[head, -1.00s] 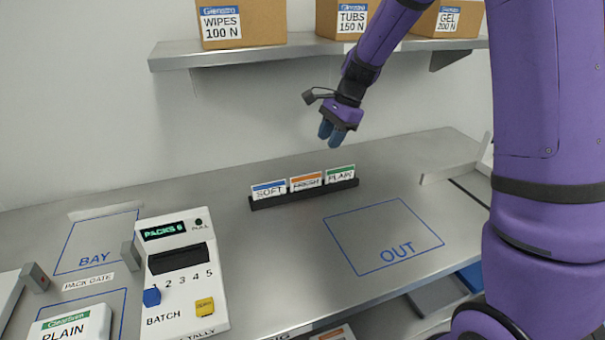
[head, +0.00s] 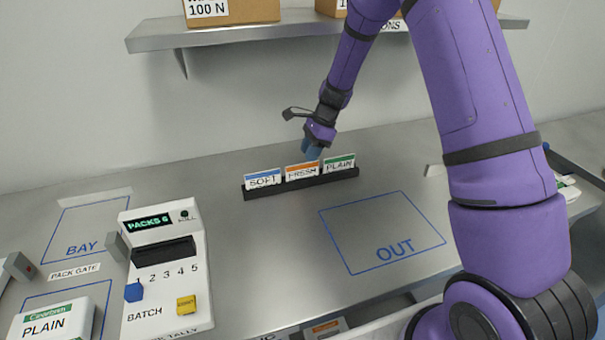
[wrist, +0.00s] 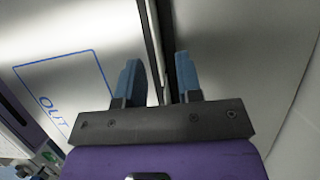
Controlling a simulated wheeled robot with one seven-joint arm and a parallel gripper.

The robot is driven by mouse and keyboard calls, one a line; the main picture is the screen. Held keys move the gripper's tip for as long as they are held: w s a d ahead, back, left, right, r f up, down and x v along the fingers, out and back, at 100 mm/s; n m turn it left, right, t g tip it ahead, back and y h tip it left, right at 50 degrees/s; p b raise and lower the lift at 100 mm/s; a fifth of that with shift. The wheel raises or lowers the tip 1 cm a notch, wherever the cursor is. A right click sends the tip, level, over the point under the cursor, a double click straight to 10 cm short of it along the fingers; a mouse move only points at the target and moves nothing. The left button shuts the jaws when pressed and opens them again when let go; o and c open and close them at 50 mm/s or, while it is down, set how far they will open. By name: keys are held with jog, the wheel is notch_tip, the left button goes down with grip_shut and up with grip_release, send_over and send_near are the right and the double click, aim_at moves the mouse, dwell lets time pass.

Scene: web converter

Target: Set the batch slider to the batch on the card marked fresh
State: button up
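The card marked FRESH (head: 302,172), with an orange band, stands in the middle of a dark rack (head: 300,183), between the SOFT card (head: 262,179) and the PLAIN card (head: 339,164). No batch number is readable on it. My gripper (head: 312,153) is at the top edge of the FRESH card; I cannot tell whether it touches. In the wrist view, its blue fingers (wrist: 157,72) are apart, with a dark strip running between them. The batch slider's blue knob (head: 134,292) sits at the left end of the white panel (head: 160,318), below the 1.
The panel has a display reading PACKS 6 (head: 149,224) and a yellow button (head: 186,304). A white PLAIN pack (head: 50,325) lies at lower left. The OUT square (head: 381,232) and BAY square (head: 87,230) are empty. A shelf with boxes (head: 231,10) hangs above.

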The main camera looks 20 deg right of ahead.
aim_at(302, 166)
jog(key=shift+s+a+x, duration=0.1)
jog(key=shift+a+x, duration=0.05)
jog(key=shift+x, duration=1.15)
jog(key=shift+s+a+x, duration=0.1)
jog(key=shift+a+x, duration=0.05)
jog(key=shift+x, duration=1.1)
jog(key=shift+r, duration=0.1)
jog(key=shift+f, duration=0.25)
jog(key=shift+c, duration=0.2)
grip_shut()
